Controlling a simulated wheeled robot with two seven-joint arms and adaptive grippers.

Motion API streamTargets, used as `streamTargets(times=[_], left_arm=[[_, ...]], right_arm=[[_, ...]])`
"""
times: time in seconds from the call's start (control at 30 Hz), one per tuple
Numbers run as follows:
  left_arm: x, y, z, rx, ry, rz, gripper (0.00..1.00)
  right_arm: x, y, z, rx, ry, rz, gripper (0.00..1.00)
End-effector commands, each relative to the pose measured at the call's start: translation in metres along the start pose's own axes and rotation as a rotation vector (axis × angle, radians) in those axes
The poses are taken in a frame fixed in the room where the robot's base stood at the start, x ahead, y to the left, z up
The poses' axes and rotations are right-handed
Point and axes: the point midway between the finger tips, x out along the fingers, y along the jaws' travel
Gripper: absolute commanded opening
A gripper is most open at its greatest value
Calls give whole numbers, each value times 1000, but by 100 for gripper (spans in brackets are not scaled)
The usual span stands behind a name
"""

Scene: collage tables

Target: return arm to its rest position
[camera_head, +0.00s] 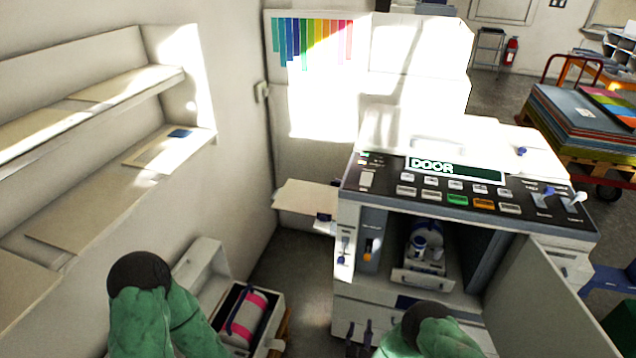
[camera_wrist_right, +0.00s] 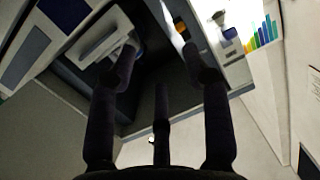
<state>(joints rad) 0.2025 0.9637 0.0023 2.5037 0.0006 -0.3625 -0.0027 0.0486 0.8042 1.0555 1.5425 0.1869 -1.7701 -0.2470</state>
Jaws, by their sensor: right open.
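My right gripper (camera_head: 359,337) shows as dark fingers low in the head view, in front of the lower part of the copier (camera_head: 385,317). In the right wrist view my right gripper (camera_wrist_right: 160,62) has its dark fingers spread apart with nothing between them. The copier's open inside lies beyond the fingers there; I cannot tell the exact distance. My right arm (camera_head: 440,335) is green with a dark joint, at the bottom edge. My left arm (camera_head: 150,310) is at the lower left; its gripper does not show.
The copier door (camera_head: 535,300) stands open at right, and the display (camera_head: 455,170) reads DOOR. A metallic unit (camera_head: 426,250) sits inside. An open box (camera_head: 274,318) holds a pink-banded roll (camera_head: 248,315) near my left arm. Shelves (camera_head: 110,195) line the left wall.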

Motion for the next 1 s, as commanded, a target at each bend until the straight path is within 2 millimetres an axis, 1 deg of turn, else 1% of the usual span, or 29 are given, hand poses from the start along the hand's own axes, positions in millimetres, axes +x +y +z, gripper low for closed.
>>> streamTargets(times=[0.1, 0.23, 0.37, 0.47, 0.57, 0.6, 0.67, 0.7, 0.8, 0.9, 1.0], left_arm=[[-6, 2, 0, 0, 0, 0, 40], [-13, 5, 0, 0, 0, 0, 40], [-23, 8, 1, 0, 0, 0, 40], [-32, 11, 1, 0, 0, 0, 40], [-40, 14, 1, 0, 0, 0, 40], [-43, 15, 2, 0, 0, 0, 40], [-47, 17, 2, 0, 0, 0, 40], [-50, 18, 2, 0, 0, 0, 40], [-55, 20, 2, 0, 0, 0, 40], [-58, 21, 2, 0, 0, 0, 40], [-60, 21, 2, 0, 0, 0, 40]], right_arm=[[3, -1, 8, 19, -104, -26, 49], [3, -4, 19, 48, -251, -62, 49], [-11, -5, 34, 87, -467, -109, 49], [-35, -6, 43, 120, -660, -145, 49], [-68, -5, 48, 151, -853, -176, 49], [-84, -4, 48, 162, -932, -187, 49], [-109, -2, 46, 176, -1043, -202, 49], [-125, 0, 45, 185, -1114, -209, 49], [-164, 3, 38, 200, -1267, -226, 49], [-194, 7, 31, 210, -1378, -234, 49], [-211, 9, 27, 213, -1440, -240, 49]])
